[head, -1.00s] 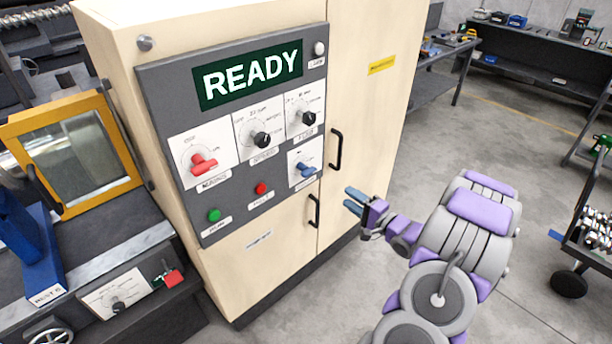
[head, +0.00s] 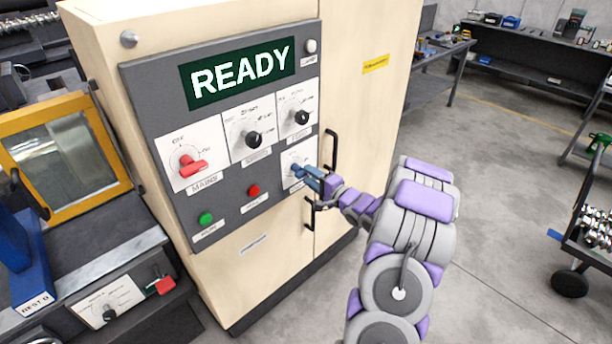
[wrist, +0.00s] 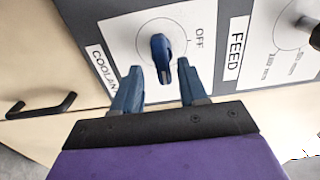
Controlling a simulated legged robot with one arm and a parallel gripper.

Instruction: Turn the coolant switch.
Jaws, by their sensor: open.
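The coolant switch (wrist: 161,58) is a blue knob on a white plate, with a COOLANT label beside it and OFF printed near it in the wrist view. In the head view the blue switch (head: 297,170) sits low on the right of the grey panel, partly hidden by my gripper (head: 313,177). In the wrist view my gripper (wrist: 157,88) is open, with one blue finger on each side of the knob's lower end. I cannot tell whether either finger touches it.
The grey panel (head: 150,120) also carries a red mains switch (head: 190,165), two black knobs, a green button (head: 206,218) and a red button (head: 253,190). Black door handles (head: 331,150) stand out right beside my gripper. Open floor (head: 490,200) lies to the right.

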